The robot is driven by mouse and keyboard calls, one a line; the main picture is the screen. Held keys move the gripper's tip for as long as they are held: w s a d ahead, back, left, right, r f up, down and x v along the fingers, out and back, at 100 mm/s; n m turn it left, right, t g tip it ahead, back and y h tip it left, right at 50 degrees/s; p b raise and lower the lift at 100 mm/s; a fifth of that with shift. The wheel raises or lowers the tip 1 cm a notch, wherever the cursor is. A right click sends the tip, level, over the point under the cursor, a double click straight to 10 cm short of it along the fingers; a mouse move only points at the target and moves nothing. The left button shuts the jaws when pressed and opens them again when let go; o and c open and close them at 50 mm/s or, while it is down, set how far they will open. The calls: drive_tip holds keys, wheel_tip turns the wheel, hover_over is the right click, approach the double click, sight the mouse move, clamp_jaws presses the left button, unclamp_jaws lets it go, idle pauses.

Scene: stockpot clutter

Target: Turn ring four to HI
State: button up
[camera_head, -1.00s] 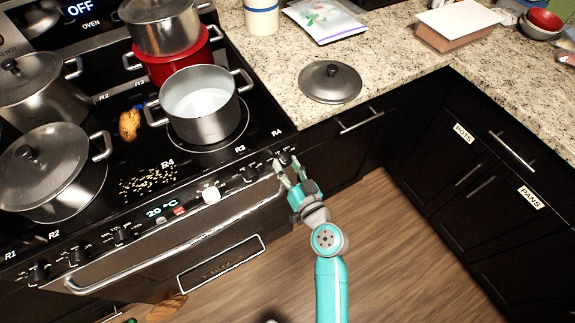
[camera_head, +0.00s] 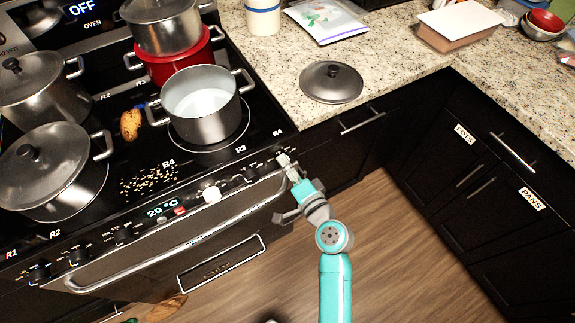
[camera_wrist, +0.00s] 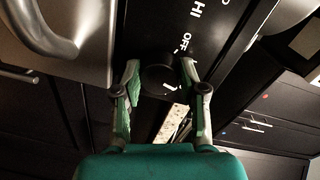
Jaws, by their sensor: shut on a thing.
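My gripper (camera_head: 286,164) is at the rightmost knob on the stove's front panel, below the right-hand R4 label (camera_head: 278,133). In the wrist view its two green fingers (camera_wrist: 162,85) are shut on the dark round knob (camera_wrist: 160,77), one on each side. The OFF mark (camera_wrist: 184,43) and HI mark (camera_wrist: 196,12) show on the panel above and right of the knob. The knob's pointer cannot be made out. In the head view my gripper mostly hides this knob.
A steel pot of pale liquid (camera_head: 205,122) stands on the burner behind the knobs. The oven handle (camera_head: 165,245) runs below the panel; it also shows close at the upper left of the wrist view (camera_wrist: 50,35). A lid (camera_head: 331,82) lies on the counter.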

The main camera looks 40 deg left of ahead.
drive_tip(key=m, duration=0.9)
drive_tip(key=shift+w+r+m+g+y, duration=0.15)
drive_tip(key=shift+m+g+y, duration=0.15)
drive_tip(key=shift+g, duration=0.1)
drive_tip(key=shift+d, duration=0.1)
drive_tip(key=o, duration=1.1)
drive_tip(key=shift+o, duration=0.2)
drive_tip(key=v, duration=1.2)
